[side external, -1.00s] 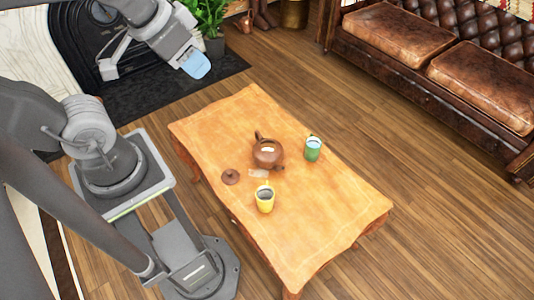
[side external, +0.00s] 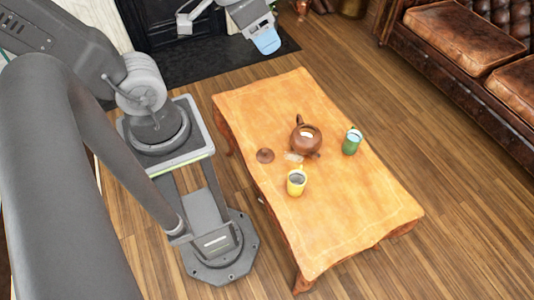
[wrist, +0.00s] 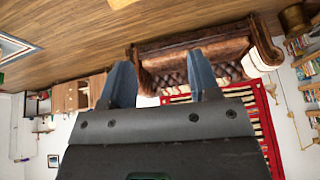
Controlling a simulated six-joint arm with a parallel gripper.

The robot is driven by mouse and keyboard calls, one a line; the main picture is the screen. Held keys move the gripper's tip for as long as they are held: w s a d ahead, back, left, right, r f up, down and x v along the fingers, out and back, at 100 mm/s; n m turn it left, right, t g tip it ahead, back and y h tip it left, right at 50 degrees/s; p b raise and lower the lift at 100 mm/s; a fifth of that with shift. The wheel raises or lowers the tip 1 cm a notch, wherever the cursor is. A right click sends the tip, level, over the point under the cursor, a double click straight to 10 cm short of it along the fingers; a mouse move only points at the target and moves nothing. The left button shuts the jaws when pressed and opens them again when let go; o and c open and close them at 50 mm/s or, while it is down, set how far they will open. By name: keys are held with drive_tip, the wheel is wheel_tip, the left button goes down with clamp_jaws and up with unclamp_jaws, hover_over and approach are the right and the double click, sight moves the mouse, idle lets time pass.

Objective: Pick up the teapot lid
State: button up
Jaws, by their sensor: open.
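The brown teapot lid (side external: 265,155) lies on the wooden table (side external: 340,225), left of the brown teapot (side external: 305,139). The teapot stands upright with its top uncovered. My gripper (side external: 266,40) is raised beyond the far end of the table, well away from the lid, with blue fingers. In the wrist view my gripper (wrist: 161,82) has its two blue fingers spread apart with nothing between them. The wrist view looks out at the room, and neither the lid nor the teapot shows there.
A yellow cup (side external: 296,182) stands close to the lid and teapot. A green cup (side external: 352,142) stands right of the teapot. A small pale item (side external: 293,157) lies between lid and teapot. A leather sofa (side external: 465,40) is at the upper right. The table's near end is clear.

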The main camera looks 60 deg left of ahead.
drive_tip(key=w+a+f+m+g, duration=0.2)
drive_tip(key=w+a+f+m, duration=0.3)
drive_tip(key=w+f, duration=0.35)
drive_tip(key=m+g, duration=0.3)
drive_tip(key=m, duration=0.9)
hover_over(265, 150)
wheel_tip(265, 150, down, 38)
wheel_tip(265, 150, down, 13)
drive_tip(key=shift+f, duration=0.1)
drive_tip(key=shift+c, duration=0.5)
drive_tip(key=c, duration=0.9)
